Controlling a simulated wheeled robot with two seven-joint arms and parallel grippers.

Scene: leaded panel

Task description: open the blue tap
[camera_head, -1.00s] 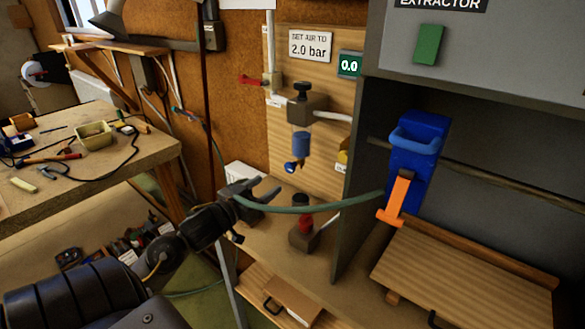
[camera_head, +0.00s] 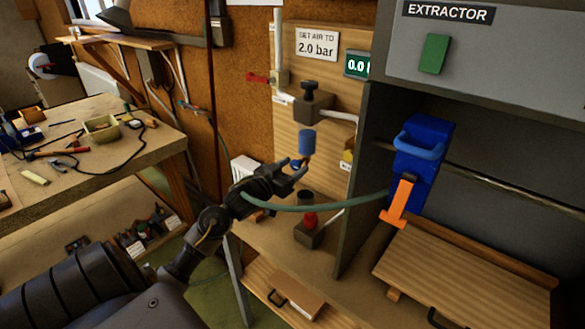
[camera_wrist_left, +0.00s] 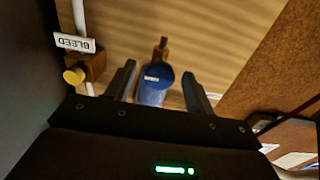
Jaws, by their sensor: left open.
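The blue tap (camera_head: 295,163) is a small blue piece at the lower end of the air unit, below a blue cylinder (camera_head: 306,142) on the wooden back panel. In the left wrist view, blue round parts (camera_wrist_left: 157,78) with a brass piece above them show between the fingers; I cannot tell exactly where tap and cylinder divide. My left gripper (camera_head: 297,170) is open, its fingers on either side of the blue parts, and holds nothing. In the head view the gripper partly hides the tap. My right gripper is not in view.
A yellow knob (camera_wrist_left: 74,76) with a BLEED label is close beside the blue parts. A green hose (camera_head: 330,206) crosses near my wrist. A red button (camera_head: 310,220) stands on the bench below. The grey extractor cabinet (camera_head: 358,235) walls the right side.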

